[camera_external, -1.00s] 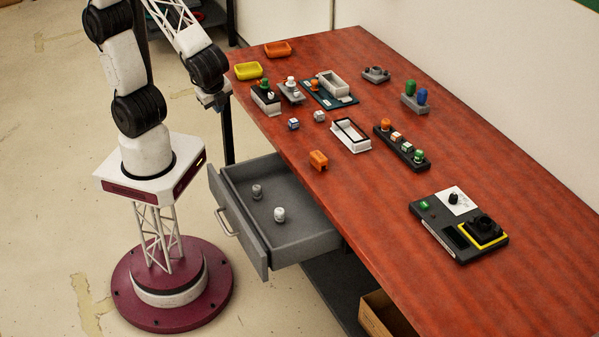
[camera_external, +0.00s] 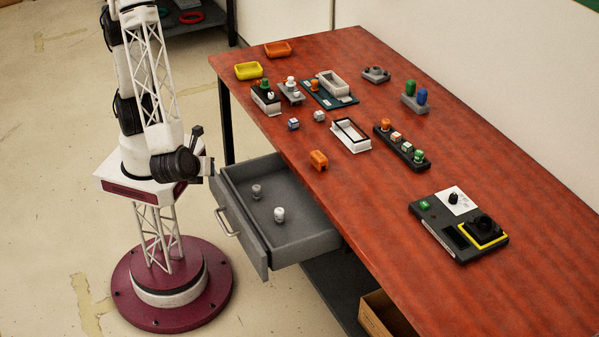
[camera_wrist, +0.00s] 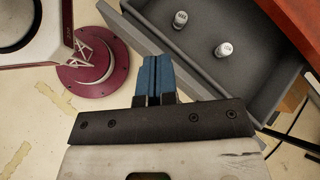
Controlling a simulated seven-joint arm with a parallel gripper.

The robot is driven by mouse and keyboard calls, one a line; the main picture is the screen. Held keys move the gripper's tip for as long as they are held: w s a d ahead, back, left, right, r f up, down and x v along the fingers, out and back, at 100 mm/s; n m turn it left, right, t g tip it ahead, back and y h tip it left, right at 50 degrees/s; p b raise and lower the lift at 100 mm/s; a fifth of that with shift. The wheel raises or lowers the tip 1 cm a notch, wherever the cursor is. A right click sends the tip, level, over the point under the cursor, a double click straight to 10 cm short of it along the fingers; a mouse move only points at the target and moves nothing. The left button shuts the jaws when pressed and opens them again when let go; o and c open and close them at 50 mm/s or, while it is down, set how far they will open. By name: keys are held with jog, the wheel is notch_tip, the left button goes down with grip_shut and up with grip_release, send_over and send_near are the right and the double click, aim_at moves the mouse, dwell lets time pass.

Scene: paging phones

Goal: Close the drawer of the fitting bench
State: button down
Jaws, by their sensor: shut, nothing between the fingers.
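The fitting bench (camera_external: 340,215) has a red-brown top. Its grey drawer (camera_external: 300,235) stands open on the left side, with a bar handle (camera_external: 227,224) on its front panel. Two small grey-white capped pieces (camera_external: 279,214) (camera_external: 256,191) stand in the drawer; they also show in the wrist view (camera_wrist: 224,49) (camera_wrist: 180,19). My gripper is at the far end of the drawer front, on its outer side. In the wrist view its blue fingers (camera_wrist: 153,72) are together and empty, close to the drawer's front panel (camera_wrist: 190,72). I cannot tell whether they touch it.
Trays, blocks, small fixtures and a black device (camera_external: 458,225) stand on the bench top. A cardboard box (camera_external: 385,315) is under the bench. My own base stands left of the drawer. The floor (camera_external: 245,300) in front of the drawer is clear.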

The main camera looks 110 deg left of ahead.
jog(key=s+d+f+m+t, duration=0.3)
jog(key=d+f+m+t, duration=0.1)
jog(key=d+f, duration=0.3)
jog(key=s+d+f+m+t, duration=0.3)
jog(key=d+f+m+t, duration=0.2)
jog(key=d, duration=0.4)
notch_tip(320, 180, down, 2)
jog(key=shift+d+f+m+y, duration=0.15)
jog(key=shift+d+m+y, duration=0.2)
jog(key=shift+m, duration=0.55)
jog(key=shift+a, duration=0.25)
jog(key=x, duration=1.3)
jog(key=shift+w+a, duration=0.2)
jog(key=shift+w, duration=0.2)
send_near(290, 216)
jog(key=w+a, duration=0.2)
jog(key=w+a+r, duration=0.1)
jog(key=w+a, duration=0.1)
jog(key=w+a+r, duration=0.1)
jog(key=w+a, duration=0.1)
jog(key=shift+a+r, duration=0.1)
jog(key=shift+w+a, duration=0.4)
jog(key=shift+a, duration=0.05)
